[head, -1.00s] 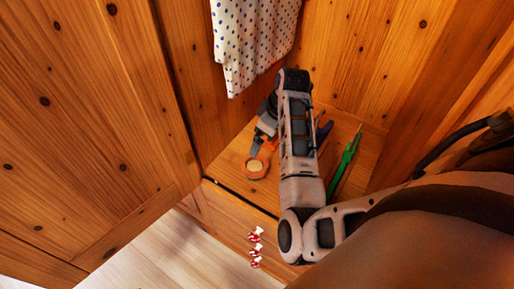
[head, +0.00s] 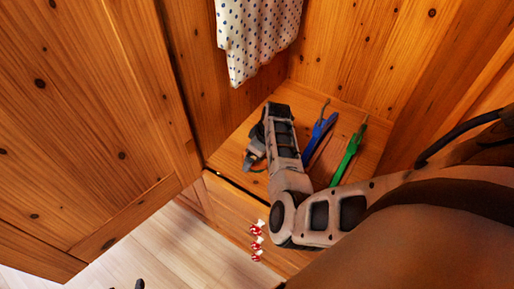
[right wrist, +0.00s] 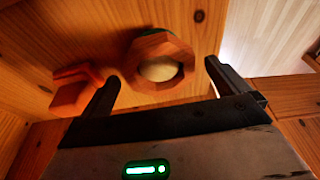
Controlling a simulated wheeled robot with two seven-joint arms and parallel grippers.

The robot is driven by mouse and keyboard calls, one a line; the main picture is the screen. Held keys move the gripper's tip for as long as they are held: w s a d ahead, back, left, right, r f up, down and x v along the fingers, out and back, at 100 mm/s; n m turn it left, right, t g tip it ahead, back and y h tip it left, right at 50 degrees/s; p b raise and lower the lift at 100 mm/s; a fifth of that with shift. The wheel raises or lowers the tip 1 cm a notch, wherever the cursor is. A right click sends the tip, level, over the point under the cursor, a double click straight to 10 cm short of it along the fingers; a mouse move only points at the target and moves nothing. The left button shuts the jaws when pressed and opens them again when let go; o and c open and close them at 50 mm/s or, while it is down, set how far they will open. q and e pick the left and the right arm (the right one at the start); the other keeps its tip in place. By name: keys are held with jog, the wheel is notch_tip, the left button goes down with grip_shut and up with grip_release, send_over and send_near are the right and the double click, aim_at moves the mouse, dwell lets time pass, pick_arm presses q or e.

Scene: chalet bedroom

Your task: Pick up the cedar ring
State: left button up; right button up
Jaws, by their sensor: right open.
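The cedar ring (right wrist: 137,78) is a faceted reddish-wood ring with a pale round centre, lying on the wooden surface in the right wrist view. My right gripper (right wrist: 165,82) is open, and the ring lies just beyond and between its two fingertips, apart from both. In the head view my right gripper (head: 254,160) is low over the wardrobe floor, and I cannot make out the ring there, probably behind the gripper and wrist. Dark tips at the bottom edge of the head view (head: 139,284) may be my left gripper; most of it is outside the frame.
An orange item (right wrist: 72,93) lies beside the left finger in the right wrist view. A blue item (head: 318,138) and a green item (head: 348,155) lie right of my forearm. A dotted cloth (head: 258,35) hangs above. Red-and-white pieces (head: 257,241) are at the front.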

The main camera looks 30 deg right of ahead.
jog(key=shift+f, duration=0.1)
jog(key=c, duration=1)
